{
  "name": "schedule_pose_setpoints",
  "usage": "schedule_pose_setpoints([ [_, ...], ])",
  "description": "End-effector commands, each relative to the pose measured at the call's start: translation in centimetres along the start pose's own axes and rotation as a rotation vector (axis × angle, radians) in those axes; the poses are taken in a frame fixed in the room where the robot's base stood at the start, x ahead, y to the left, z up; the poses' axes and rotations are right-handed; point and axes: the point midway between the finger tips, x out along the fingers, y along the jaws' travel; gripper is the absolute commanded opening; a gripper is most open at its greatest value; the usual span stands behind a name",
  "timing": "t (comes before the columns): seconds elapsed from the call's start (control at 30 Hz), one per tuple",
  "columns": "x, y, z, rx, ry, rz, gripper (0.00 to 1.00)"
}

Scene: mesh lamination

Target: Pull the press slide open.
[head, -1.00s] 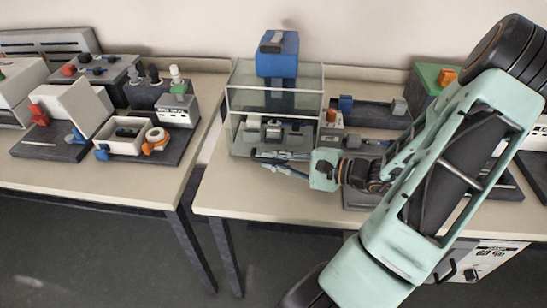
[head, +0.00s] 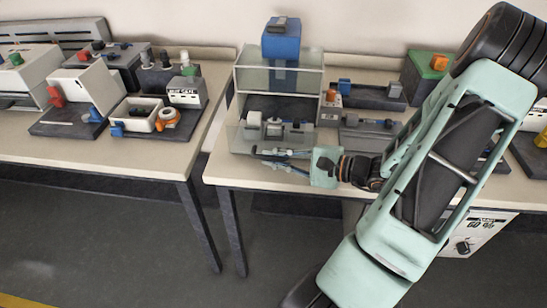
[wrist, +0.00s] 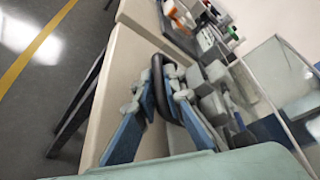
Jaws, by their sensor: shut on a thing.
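The press (head: 281,75) stands on the right-hand table, with a clear box body and a blue head on top. Its slide (head: 305,144), a plate carrying grey blocks, sticks out of the front of the box toward the table's front edge. My gripper (head: 262,154) is at the slide's front left. In the wrist view a black looped handle (wrist: 158,78) stands between the blue fingers of my gripper (wrist: 160,95), which are shut on it. Grey blocks of the slide show just beyond the handle. The handle's join to the slide is hard to see.
The right table (head: 225,171) has a bare strip at its front left. Grey fixtures (head: 370,97) stand right of the press, partly behind my arm. The left table (head: 150,160) holds several devices and a small tray, with a gap between the tables.

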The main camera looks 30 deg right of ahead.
Motion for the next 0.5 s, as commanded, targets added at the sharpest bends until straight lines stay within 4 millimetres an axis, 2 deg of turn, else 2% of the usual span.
schedule_pose_setpoints([
  [0.33, -0.06, -0.01, -0.08, 0.003, 0.002, -0.002, 0.00],
  [0.37, -0.06, -0.01, -0.08, 0.003, 0.002, -0.002, 0.12],
  [0.4, -0.06, -0.01, -0.07, 0.003, 0.002, -0.002, 0.16],
  [0.5, -0.05, -0.01, -0.06, 0.002, 0.002, -0.001, 0.17],
])
